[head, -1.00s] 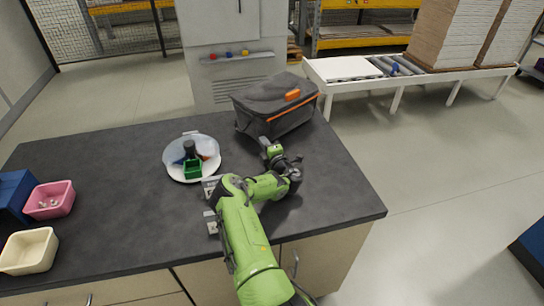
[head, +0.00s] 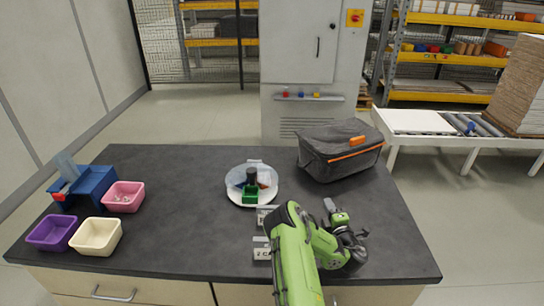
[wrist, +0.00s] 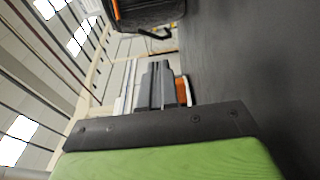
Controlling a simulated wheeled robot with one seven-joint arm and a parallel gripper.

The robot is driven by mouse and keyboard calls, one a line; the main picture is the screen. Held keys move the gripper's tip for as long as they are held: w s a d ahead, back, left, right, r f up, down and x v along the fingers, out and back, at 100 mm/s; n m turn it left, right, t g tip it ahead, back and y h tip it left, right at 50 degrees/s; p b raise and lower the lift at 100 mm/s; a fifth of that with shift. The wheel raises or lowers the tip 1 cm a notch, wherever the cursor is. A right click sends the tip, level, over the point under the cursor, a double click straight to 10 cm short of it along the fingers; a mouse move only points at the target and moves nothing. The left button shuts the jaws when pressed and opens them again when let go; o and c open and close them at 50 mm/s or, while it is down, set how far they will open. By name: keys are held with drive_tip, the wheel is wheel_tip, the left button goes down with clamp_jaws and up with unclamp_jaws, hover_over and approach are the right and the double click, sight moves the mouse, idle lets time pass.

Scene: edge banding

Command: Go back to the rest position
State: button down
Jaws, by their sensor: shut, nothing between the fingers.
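My green arm reaches over the right front part of the dark worktop (head: 190,225). Its dark end is bent low over the worktop in the head view, and the fingers are hard to make out there. In the wrist view my gripper (wrist: 157,85) shows as dark grey fingers close together, with nothing held between them. A white plate (head: 240,201) stands on the worktop left of my arm, apart from it.
A grey bag (head: 340,155) with orange trim stands behind my arm. Pink (head: 123,197), cream (head: 97,237) and purple (head: 52,233) bins and a blue holder (head: 92,188) are at the left. Small label stands (head: 262,248) are beside my arm. The worktop's middle left is clear.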

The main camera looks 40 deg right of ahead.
drive_tip(key=w+r+m+g+h, duration=0.3)
drive_tip(key=r+m+g+h, duration=0.25)
drive_tip(key=r+m, duration=0.7)
drive_tip(key=a+r+m+g+y+p, duration=0.1)
drive_tip(key=a+r+m+y, duration=0.1)
drive_tip(key=a+r, duration=0.3)
drive_tip(key=a+r+m+g+y, duration=0.1)
drive_tip(key=a+r+y, duration=0.15)
drive_tip(key=a, duration=0.55)
drive_tip(key=s+a+r+y, duration=0.2)
drive_tip(key=s+a+y, duration=0.1)
drive_tip(key=a, duration=0.6)
drive_tip(key=s+a+r+y, duration=0.3)
drive_tip(key=a, duration=0.6)
drive_tip(key=s+a+n+g+y, duration=0.2)
drive_tip(key=s+a+n+y, duration=0.1)
drive_tip(key=s+a, duration=0.9)
drive_tip(key=s+p, duration=0.1)
drive_tip(key=s, duration=0.3)
drive_tip(key=shift+a+f+g+y, duration=0.3)
drive_tip(key=shift+g+y, duration=0.05)
drive_tip(key=shift+y, duration=0.05)
